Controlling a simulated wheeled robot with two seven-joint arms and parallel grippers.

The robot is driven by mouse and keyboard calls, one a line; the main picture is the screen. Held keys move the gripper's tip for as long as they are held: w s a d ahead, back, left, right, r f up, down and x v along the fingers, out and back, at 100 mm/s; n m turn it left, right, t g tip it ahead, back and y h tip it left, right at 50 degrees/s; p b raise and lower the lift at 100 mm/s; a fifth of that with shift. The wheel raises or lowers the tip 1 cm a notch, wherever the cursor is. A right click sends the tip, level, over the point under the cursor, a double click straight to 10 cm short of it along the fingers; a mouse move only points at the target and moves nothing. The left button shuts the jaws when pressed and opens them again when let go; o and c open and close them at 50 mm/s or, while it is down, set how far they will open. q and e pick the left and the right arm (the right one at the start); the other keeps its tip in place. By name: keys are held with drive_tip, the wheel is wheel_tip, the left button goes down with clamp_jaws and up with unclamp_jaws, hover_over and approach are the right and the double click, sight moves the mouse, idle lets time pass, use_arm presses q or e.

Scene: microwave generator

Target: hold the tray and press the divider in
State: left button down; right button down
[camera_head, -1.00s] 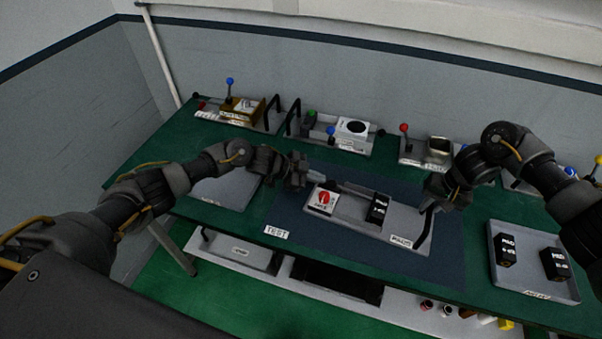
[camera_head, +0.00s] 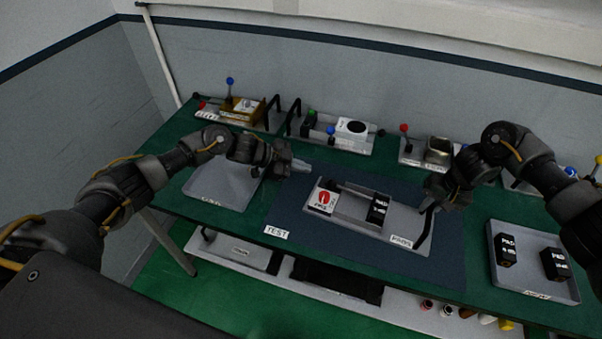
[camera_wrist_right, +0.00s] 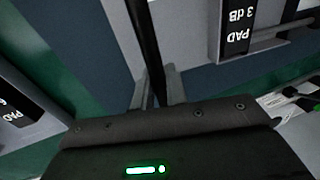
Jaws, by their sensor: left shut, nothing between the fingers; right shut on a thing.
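A grey tray (camera_head: 352,216) labelled PADS lies on the dark blue mat. A white block with a red round mark (camera_head: 323,199) sits at its left end, its lettering too small to read surely. A black pad block (camera_head: 377,209) stands right of it, with a bare gap between them. I cannot tell which part is the divider. My right gripper (camera_head: 431,205) is shut on the tray's black handle (camera_head: 425,232) at the right end; the handle runs between the fingers in the right wrist view (camera_wrist_right: 145,45). My left gripper (camera_head: 302,166) is shut and empty, above and left of the tray.
A grey tray (camera_head: 215,199) lies on the left of the green bench. Another tray (camera_head: 530,287) with two black pad blocks (camera_head: 555,264) lies at the right. Fixtures with coloured knobs line the back. The mat in front of the tray is clear.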

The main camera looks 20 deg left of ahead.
use_arm(q)
drive_tip(key=v, duration=0.9)
drive_tip(key=shift+s+r, duration=0.1)
use_arm(e)
drive_tip(key=c, duration=1.3)
unclamp_jaws()
drive_tip(key=shift+f, duration=0.1)
drive_tip(key=r, duration=0.4)
drive_tip(key=d+r, duration=0.1)
drive_tip(key=r, duration=0.3)
drive_tip(key=d+r, duration=0.1)
drive_tip(key=r, duration=0.2)
drive_tip(key=shift+d+r, duration=0.2)
drive_tip(key=shift+r, duration=0.2)
